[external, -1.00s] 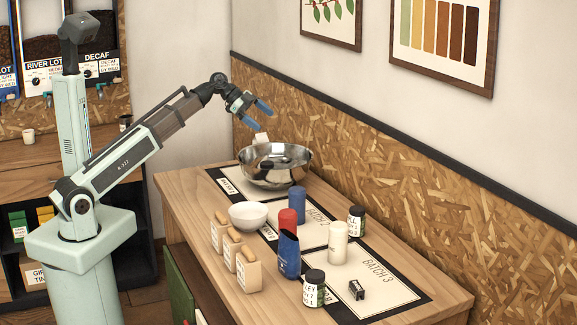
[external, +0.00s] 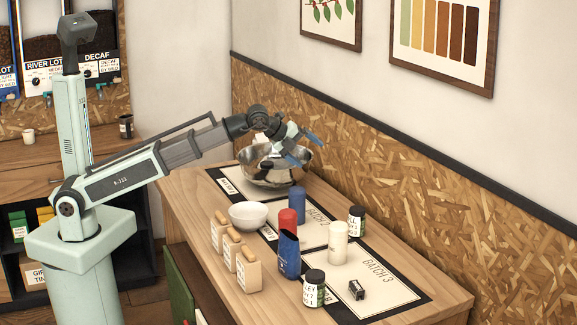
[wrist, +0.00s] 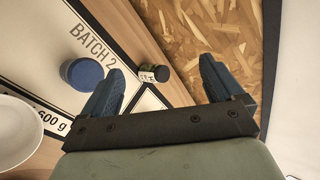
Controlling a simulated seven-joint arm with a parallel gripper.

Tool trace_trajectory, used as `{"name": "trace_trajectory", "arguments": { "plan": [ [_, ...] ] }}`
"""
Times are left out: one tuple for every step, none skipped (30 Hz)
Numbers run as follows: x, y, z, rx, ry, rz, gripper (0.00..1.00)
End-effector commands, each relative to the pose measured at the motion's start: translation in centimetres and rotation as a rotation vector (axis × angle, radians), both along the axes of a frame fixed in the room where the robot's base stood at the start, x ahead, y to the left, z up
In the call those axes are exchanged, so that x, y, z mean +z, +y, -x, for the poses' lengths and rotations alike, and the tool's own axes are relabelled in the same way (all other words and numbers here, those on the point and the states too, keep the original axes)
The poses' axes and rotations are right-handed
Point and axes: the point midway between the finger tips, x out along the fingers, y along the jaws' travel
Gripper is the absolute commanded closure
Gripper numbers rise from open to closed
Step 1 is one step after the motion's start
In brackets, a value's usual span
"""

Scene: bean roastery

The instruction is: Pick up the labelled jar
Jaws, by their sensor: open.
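Two dark jars with black lids and pale labels stand upright on the table. The back jar (external: 357,220) is near the wall edge; the front jar (external: 314,289) is near the front of the mat. I cannot tell which one the task means. My gripper (external: 303,149) is open and empty, above the steel bowl and well short of both jars. In the wrist view one dark jar (wrist: 153,73) shows beyond and between the open blue fingers (wrist: 163,66), with a gap to them.
A steel bowl (external: 262,180), white bowl (external: 248,216), blue cylinder (external: 297,205), red cylinder (external: 287,219), blue scoop-like cup (external: 289,257), white cylinder (external: 338,243) and several bags (external: 249,275) crowd the table. A small black object (external: 357,289) lies on the mat (external: 380,278). The chipboard wall (external: 420,175) bounds the back.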

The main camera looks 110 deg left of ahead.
Motion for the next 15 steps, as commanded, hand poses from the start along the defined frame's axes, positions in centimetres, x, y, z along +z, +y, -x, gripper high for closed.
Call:
{"name": "trace_trajectory", "arguments": {
  "plan": [
    [0.1, -1.7, -1.2, -0.033, 0.015, -0.052, 0.06],
    [0.3, -2.6, -1.8, -0.051, 0.023, -0.087, 0.06],
    [0.4, -3.7, -2.5, -0.073, 0.035, -0.131, 0.06],
    [0.6, -4.6, -3.0, -0.093, 0.044, -0.166, 0.06],
    [0.8, -5.5, -3.6, -0.110, 0.050, -0.200, 0.06],
    [1.0, -6.8, -4.3, -0.134, 0.061, -0.246, 0.06],
    [1.1, -7.7, -4.8, -0.153, 0.068, -0.281, 0.06],
    [1.3, -8.7, -5.3, -0.171, 0.075, -0.317, 0.06],
    [1.6, -10.0, -6.0, -0.195, 0.084, -0.364, 0.06],
    [1.8, -11.1, -6.5, -0.214, 0.089, -0.399, 0.06],
    [2.1, -12.1, -6.9, -0.232, 0.095, -0.436, 0.06],
    [2.4, -13.5, -7.5, -0.256, 0.102, -0.484, 0.06],
    [2.6, -14.7, -8.0, -0.274, 0.108, -0.520, 0.06],
    [2.9, -15.7, -8.4, -0.292, 0.111, -0.557, 0.06],
    [3.2, -17.3, -8.9, -0.316, 0.117, -0.604, 0.06]
  ]
}}
